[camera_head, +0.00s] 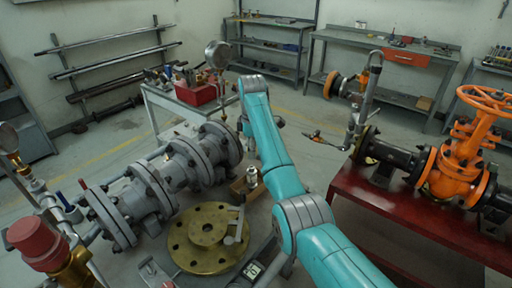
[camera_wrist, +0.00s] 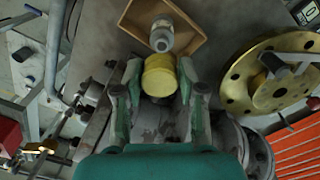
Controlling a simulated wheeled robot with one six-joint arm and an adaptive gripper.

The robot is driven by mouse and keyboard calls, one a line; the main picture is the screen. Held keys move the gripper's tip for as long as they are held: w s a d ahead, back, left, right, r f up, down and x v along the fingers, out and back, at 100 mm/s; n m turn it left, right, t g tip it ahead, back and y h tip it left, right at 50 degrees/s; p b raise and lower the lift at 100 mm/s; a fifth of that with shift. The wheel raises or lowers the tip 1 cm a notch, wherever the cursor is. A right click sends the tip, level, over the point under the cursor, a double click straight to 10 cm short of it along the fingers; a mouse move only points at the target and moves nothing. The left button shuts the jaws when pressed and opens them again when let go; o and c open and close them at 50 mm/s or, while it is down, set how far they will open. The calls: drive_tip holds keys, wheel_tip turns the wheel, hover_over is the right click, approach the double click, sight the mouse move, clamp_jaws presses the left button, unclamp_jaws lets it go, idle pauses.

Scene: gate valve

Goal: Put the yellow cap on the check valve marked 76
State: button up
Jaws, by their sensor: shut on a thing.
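The yellow cap (camera_wrist: 159,76) sits between the two fingers of my gripper (camera_wrist: 160,92) in the wrist view, and the fingers are shut on it. A small grey metal fitting, which looks like a check valve (camera_wrist: 162,34), stands in a wooden tray (camera_wrist: 190,45) just beyond the cap. In the picture the cap's far edge lies close to the fitting; I cannot tell whether they touch. The fitting also shows in the head view (camera_head: 252,176). No marking 76 is readable on it. In the head view my gripper and the cap are not clearly visible.
A round brass flange (camera_head: 208,238) lies to the left of my arm, with a small display device (camera_head: 252,271) near it. A large grey flanged pipe assembly (camera_head: 165,185) runs behind it. An orange gate valve (camera_head: 460,165) stands on a red bench (camera_head: 400,212) at right.

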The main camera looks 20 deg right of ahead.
sight(252, 167)
drive_tip(key=shift+f, duration=2.4)
drive_tip(key=shift+f, duration=0.9)
idle(1.4)
drive_tip(key=o, duration=0.8)
drive_tip(key=o, duration=0.5)
drive_tip(key=shift+r, duration=0.1)
drive_tip(key=shift+r, duration=3.9)
drive_tip(key=shift+s, duration=0.15)
